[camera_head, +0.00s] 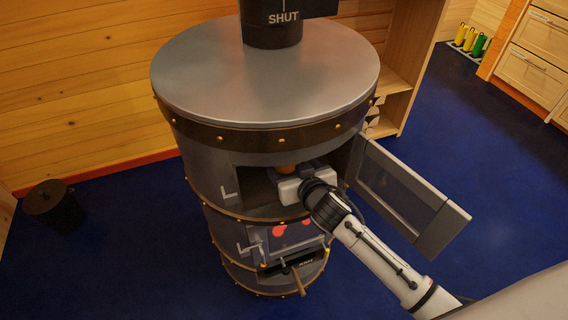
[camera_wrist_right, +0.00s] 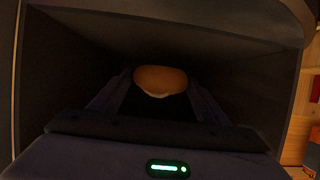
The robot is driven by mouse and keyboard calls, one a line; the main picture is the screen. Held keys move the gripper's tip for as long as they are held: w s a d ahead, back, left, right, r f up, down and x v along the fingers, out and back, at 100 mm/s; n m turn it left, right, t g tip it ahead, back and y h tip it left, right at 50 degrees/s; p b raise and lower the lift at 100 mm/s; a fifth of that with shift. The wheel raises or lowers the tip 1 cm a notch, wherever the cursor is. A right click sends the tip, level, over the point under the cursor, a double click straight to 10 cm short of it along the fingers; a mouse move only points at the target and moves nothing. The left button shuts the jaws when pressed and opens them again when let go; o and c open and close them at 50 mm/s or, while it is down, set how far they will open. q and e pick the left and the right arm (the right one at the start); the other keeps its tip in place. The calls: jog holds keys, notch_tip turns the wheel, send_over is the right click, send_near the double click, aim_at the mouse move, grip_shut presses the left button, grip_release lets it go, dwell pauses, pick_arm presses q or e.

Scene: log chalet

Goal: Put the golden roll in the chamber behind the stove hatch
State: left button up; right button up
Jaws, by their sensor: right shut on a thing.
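The golden roll (camera_wrist_right: 160,80) is between the fingertips of my right gripper (camera_wrist_right: 155,90) in the right wrist view, inside the dark upper chamber (camera_wrist_right: 75,70). In the head view my right gripper (camera_head: 290,178) reaches into the chamber opening, and a small part of the roll (camera_head: 285,168) shows beyond it. The gripper is shut on the roll. Whether the roll touches the chamber floor is hidden. The stove hatch (camera_head: 405,195), a framed glass door, stands wide open to the right of my gripper. My left gripper is not in view.
The round grey stove (camera_head: 265,75) has a pipe marked SHUT on top. A lower firebox door (camera_head: 285,237) with a wooden-handled lever (camera_head: 298,282) sits below the chamber. A dark bin (camera_head: 54,205) stands at left. Wooden shelves (camera_head: 398,80) are behind. Blue floor is clear at right.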

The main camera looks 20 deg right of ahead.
jog(key=w, duration=0.3)
jog(key=shift+f, duration=0.1)
jog(key=shift+s+a+f+b, duration=0.1)
jog(key=shift+f+b, duration=0.4)
jog(key=shift+f, duration=1.25)
jog(key=o, duration=1.1)
jog(key=shift+c, duration=0.2)
jog(key=shift+s+r, duration=0.15)
jog(key=p+v, duration=0.1)
jog(key=v, duration=1)
jog(key=shift+p, duration=0.35)
jog(key=s+a+f+g+y, duration=0.1)
jog(key=s+f+g, duration=0.1)
jog(key=s+f, duration=0.5)
jog(key=s+a+f+n+g+y, duration=0.1)
jog(key=s+f+g, duration=0.2)
jog(key=s+f, duration=0.4)
jog(key=s, duration=0.8)
jog(key=shift+s+a+f+n, duration=0.25)
jog(key=shift+f+n, duration=0.05)
